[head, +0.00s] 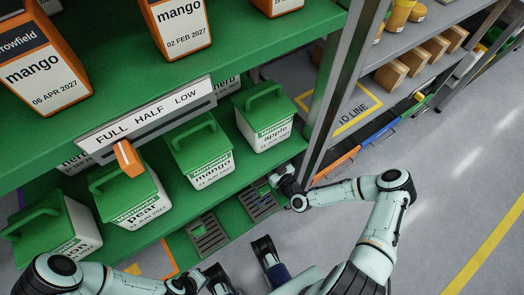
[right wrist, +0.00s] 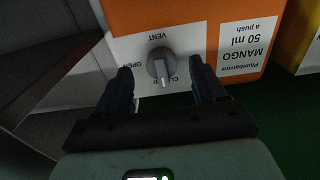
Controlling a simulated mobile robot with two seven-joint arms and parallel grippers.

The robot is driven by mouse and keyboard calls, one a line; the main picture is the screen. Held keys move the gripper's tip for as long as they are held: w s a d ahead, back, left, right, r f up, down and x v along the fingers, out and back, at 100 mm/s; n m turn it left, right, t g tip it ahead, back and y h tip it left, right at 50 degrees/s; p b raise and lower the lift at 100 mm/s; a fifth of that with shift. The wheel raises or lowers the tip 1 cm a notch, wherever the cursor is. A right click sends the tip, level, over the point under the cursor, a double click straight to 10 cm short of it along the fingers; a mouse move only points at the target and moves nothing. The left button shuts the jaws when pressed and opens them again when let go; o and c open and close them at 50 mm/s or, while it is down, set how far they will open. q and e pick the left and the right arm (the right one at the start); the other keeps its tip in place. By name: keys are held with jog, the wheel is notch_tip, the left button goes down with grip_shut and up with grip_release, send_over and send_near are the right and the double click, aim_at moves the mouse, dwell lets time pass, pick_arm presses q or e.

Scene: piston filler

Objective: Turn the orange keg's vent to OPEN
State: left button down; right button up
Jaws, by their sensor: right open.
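The orange keg (right wrist: 190,14) shows in the right wrist view, upside down, with a white label reading Plumbarrow MANGO. Its grey vent knob (right wrist: 160,66) sits on a white plate marked VENT, OPEN and CLOSED. The knob's handle lies in line with CLOSED and covers part of that word; OPEN is to its left. My right gripper (right wrist: 162,82) is open, one finger on each side of the knob, with gaps visible. In the head view its fingers are hidden at the shelf's edge. My left gripper (head: 240,263) appears open and empty, low in front of the shelf.
Green-lidded tubs, including pear (head: 140,208), mango (head: 208,168) and apple (head: 270,131), stand on the green lower shelf. An orange marker (head: 128,158) hangs below the FULL HALF LOW strip (head: 150,112). A metal post (head: 340,85) stands behind my right arm. Grey floor (head: 455,150) is clear at right.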

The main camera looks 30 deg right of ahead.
pick_arm(q)
jog(key=shift+w+a+f, duration=0.15)
jog(key=shift+w+f, duration=0.1)
jog(key=shift+w, duration=0.1)
pick_arm(e)
jog(key=w, duration=0.3)
jog(key=shift+w+a, duration=0.1)
jog(key=shift+w, duration=0.05)
jog(key=c, duration=1.1)
jog(key=shift+o, duration=0.2)
